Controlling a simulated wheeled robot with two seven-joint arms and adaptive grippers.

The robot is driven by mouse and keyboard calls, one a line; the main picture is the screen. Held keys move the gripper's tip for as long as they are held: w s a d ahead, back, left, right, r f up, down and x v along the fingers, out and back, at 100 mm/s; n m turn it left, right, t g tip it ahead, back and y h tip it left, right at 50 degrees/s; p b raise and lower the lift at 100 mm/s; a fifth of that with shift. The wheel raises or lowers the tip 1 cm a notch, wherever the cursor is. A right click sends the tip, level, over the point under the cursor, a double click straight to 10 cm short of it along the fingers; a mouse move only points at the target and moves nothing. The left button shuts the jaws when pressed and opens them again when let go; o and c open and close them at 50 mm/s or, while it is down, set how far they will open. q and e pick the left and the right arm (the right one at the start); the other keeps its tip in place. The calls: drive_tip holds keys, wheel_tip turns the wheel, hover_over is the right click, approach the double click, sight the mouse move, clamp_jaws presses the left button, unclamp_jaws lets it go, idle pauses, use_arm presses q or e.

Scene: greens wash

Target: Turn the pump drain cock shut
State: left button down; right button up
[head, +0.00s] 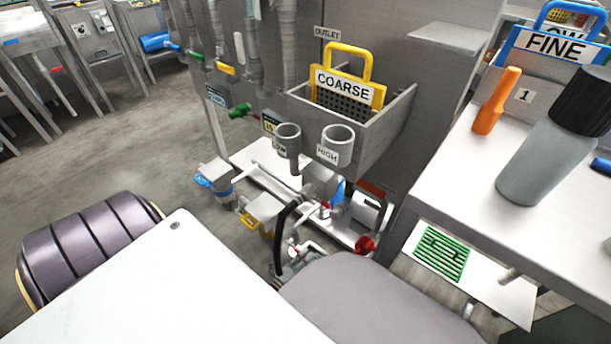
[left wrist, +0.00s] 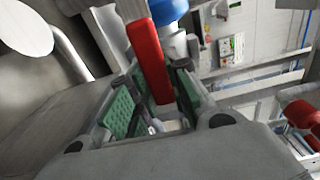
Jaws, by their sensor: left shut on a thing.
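The pump drain cock's red lever (left wrist: 147,55) stands between the green-padded fingers of my left gripper (left wrist: 155,105) in the left wrist view. The gripper is shut on the lever, whose lower end is between the pads. In the head view my left gripper (head: 292,262) is low at the pump pipework, partly hidden by my grey arm. Only a small bit of red shows there, so the lever's angle cannot be told from that view. The pump (head: 365,212) is beside it, under the sink. My right gripper is not in view.
A red round knob (head: 365,245) is close to the right of the gripper. Above are the LOW and HIGH cups (head: 338,145) and the COARSE basket (head: 345,95). A bench (head: 450,170) overhangs at right.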

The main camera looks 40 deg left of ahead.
use_arm(q)
drive_tip(key=c, duration=1.3)
unclamp_jaws()
drive_tip(key=shift+s, duration=0.15)
drive_tip(key=shift+s+a, duration=0.1)
drive_tip(key=shift+s, duration=3.5)
drive_tip(key=shift+s+f, duration=0.1)
